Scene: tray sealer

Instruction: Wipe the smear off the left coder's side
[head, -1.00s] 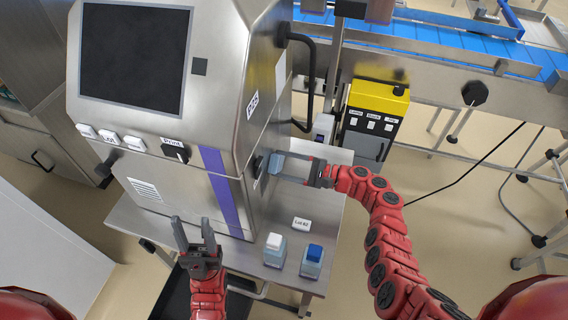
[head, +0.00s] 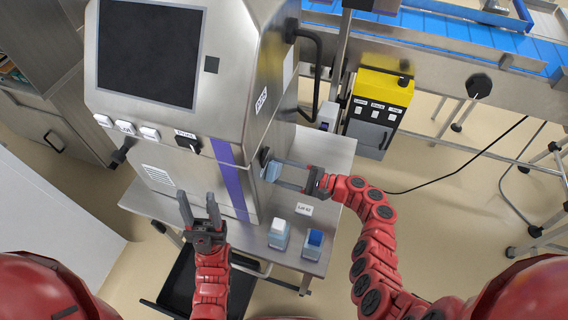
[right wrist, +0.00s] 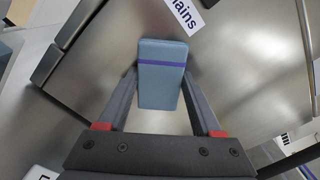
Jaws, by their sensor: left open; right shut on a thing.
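The steel coder (head: 225,115) with a dark screen and a purple stripe stands at the left in the head view. My right gripper (head: 280,173) is shut on a light blue block (head: 271,172), at the coder's right side. In the right wrist view the block (right wrist: 161,85) has a thin purple band and sits between the fingers, in front of bare steel. I cannot tell whether it touches the steel. No smear can be made out; the block and fingers hide part of the side. My left gripper (head: 200,207) is open and empty before the coder's front.
A dark switch (head: 265,156) is close above the block. A "Mains" label (right wrist: 182,17) is above it in the wrist view. A white-topped container (head: 279,233) and a blue-topped one (head: 313,243) stand on the steel table. A yellow-topped box (head: 378,112) is behind.

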